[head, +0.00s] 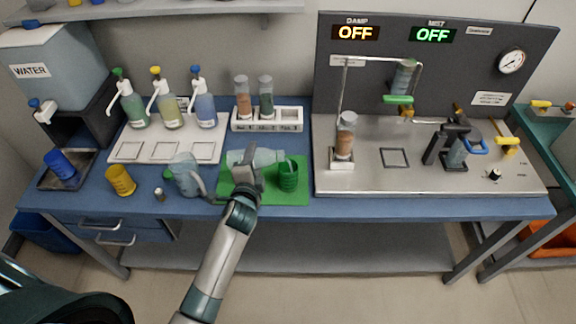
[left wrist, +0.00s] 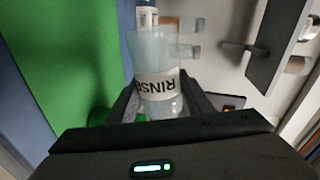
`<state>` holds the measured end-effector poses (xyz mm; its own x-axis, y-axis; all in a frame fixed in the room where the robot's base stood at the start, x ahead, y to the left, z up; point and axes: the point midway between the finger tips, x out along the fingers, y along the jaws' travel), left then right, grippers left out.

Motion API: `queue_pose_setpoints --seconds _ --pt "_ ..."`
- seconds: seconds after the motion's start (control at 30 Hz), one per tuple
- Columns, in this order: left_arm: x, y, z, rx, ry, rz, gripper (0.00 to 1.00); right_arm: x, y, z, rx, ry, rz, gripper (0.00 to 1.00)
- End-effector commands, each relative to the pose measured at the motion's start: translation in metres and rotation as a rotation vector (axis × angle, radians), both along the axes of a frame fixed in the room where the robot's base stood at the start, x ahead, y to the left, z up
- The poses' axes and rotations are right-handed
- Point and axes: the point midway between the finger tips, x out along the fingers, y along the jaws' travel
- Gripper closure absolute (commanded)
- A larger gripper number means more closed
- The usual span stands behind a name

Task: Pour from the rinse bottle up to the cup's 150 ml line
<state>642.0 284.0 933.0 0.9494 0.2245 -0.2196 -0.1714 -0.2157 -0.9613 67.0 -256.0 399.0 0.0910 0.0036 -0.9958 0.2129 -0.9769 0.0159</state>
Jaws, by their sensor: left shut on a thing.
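The rinse bottle (head: 266,156) is pale and translucent. It is tipped nearly onto its side above the green mat (head: 234,192), with its right end close to the green cup's rim. The green cup (head: 288,177) stands upright on the mat; its level and 150 ml line cannot be made out. My left gripper (head: 246,162) is shut on the bottle. In the left wrist view the bottle (left wrist: 152,55), with its RINSE label (left wrist: 158,86), sits between the fingers (left wrist: 160,105). I cannot tell whether liquid is flowing. My right gripper is not in view.
Pump bottles (head: 168,112) and a white vial rack (head: 267,120) stand behind. The steel machine deck (head: 430,180) begins just right of the mat.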

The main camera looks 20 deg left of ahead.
Motion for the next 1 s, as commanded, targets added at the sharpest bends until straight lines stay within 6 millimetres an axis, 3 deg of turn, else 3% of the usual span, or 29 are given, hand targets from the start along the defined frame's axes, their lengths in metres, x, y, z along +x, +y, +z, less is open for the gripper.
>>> queue_pose_setpoints --seconds 1.0 --pt "0.0005 -0.0006 0.0061 0.052 0.012 -0.001 0.87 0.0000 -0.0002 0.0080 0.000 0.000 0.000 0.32"
